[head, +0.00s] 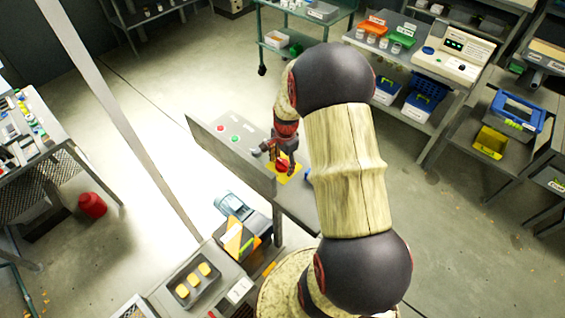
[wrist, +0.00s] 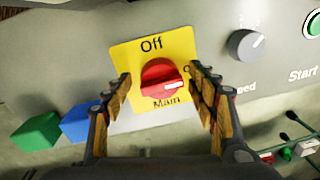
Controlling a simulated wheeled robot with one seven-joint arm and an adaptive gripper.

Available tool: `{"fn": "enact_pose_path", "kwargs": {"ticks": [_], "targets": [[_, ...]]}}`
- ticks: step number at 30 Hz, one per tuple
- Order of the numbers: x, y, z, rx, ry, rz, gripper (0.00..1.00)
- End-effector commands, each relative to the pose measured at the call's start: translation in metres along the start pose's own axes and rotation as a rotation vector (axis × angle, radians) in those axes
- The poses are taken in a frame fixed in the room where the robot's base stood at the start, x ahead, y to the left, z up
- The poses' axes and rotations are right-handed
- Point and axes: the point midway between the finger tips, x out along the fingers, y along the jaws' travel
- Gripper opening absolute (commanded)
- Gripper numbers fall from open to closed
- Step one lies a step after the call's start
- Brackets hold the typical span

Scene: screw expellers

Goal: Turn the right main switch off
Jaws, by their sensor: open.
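The main switch is a red rotary knob (wrist: 162,82) on a yellow plate (wrist: 152,46) marked "Off" at the top and "Main" at the bottom. Its white pointer mark points to the right, toward a partly hidden label. My gripper (wrist: 163,90) is open, with one finger on each side of the knob; I cannot tell whether either finger touches it. In the head view the red knob (head: 282,166) and yellow plate (head: 296,171) show on the panel, with my gripper (head: 283,162) over them. My right finger hides part of the plate's right side.
Right of the plate in the wrist view are a grey speed dial (wrist: 247,45) and a green start button (wrist: 314,24). Blue (wrist: 80,123) and green (wrist: 37,131) blocks lie at the lower left. A control panel (head: 235,150) carries the switch.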

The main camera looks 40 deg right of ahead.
Motion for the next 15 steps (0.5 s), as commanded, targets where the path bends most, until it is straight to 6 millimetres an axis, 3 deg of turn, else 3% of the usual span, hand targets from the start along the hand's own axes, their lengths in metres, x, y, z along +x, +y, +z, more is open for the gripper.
{"fn": "enact_pose_path", "kwargs": {"ticks": [4,15], "targets": [[-0.0004,-0.0002,0.0,0.0,0.0,0.0,0.57],[-0.0006,-0.0002,0.0,0.0,0.0,0.0,0.36]]}}
